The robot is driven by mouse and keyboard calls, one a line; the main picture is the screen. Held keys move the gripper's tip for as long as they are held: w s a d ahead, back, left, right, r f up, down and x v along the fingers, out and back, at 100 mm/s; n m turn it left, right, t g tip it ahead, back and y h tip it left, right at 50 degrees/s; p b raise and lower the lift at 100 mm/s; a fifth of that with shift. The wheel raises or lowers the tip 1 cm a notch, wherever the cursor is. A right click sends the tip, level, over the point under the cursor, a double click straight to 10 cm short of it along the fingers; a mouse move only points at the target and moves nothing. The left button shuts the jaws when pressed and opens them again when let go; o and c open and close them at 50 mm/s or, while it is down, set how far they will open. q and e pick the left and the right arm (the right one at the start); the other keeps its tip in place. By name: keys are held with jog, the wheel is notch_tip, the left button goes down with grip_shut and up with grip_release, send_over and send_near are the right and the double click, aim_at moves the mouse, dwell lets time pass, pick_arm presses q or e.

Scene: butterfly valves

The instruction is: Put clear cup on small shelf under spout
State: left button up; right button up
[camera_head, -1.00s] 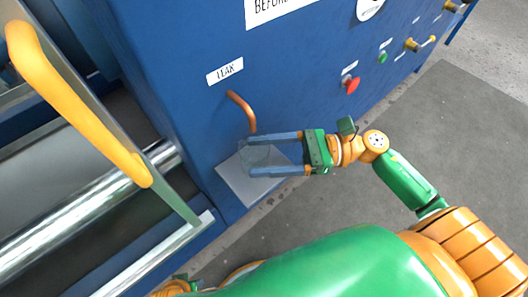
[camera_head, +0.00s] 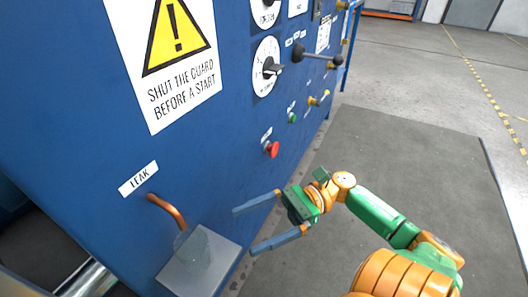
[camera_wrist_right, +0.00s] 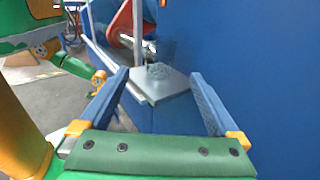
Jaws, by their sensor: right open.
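The clear cup (camera_head: 190,246) stands on the small grey shelf (camera_head: 214,262), below the end of the copper spout (camera_head: 167,209) under the LEAK label. It is see-through and faint, and looks upright. In the right wrist view the cup (camera_wrist_right: 158,71) stands on the shelf (camera_wrist_right: 160,87), beyond the fingertips. My right gripper (camera_head: 263,228) is open and empty, to the right of the shelf and apart from the cup. Its two blue fingers (camera_wrist_right: 162,84) are spread wide in the wrist view. My left gripper is not identifiable in these views.
The blue machine panel (camera_head: 90,120) carries a warning sign (camera_head: 170,60), a red button (camera_head: 271,149), a dial (camera_head: 266,68) and a lever (camera_head: 318,57) above and right of the shelf. Open floor with a dark mat (camera_head: 400,150) lies to the right.

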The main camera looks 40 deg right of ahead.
jog(key=w+d+f+m+t+h, duration=0.2)
jog(key=w+f+m+t+h, duration=0.1)
jog(key=m, duration=0.5)
jog(key=w+d+f+m+t+h, duration=0.3)
jog(key=w+m+t+h, duration=0.1)
jog(key=m, duration=0.5)
jog(key=w+d+f+m+t+h, duration=0.3)
jog(key=f+m+t+h, duration=0.1)
jog(key=m, duration=0.4)
jog(key=shift+w+d+m+t+h, duration=0.3)
jog(key=shift+t+h, duration=0.2)
jog(key=shift+t, duration=0.2)
jog(key=s+a+f+m+g+h, duration=0.1)
jog(key=s+f+m+g+h, duration=0.25)
jog(key=f+m, duration=0.55)
jog(key=s+a+f+m+g+h, duration=0.1)
jog(key=s+f+m+g+h, duration=0.25)
jog(key=f+m, duration=0.55)
pick_arm(q)
jog(key=shift+w+r, duration=0.2)
jog(key=shift+r, duration=0.05)
pick_arm(e)
jog(key=s+a+f+m+g+y, duration=0.1)
jog(key=s+a+f+m+g, duration=0.3)
jog(key=s+a+f+g, duration=0.4)
jog(key=s+a+f, duration=0.1)
jog(key=s, duration=0.3)
jog(key=shift+a+f+m+y, duration=0.2)
jog(key=shift+a+m+y, duration=0.05)
jog(key=shift+m+y, duration=0.15)
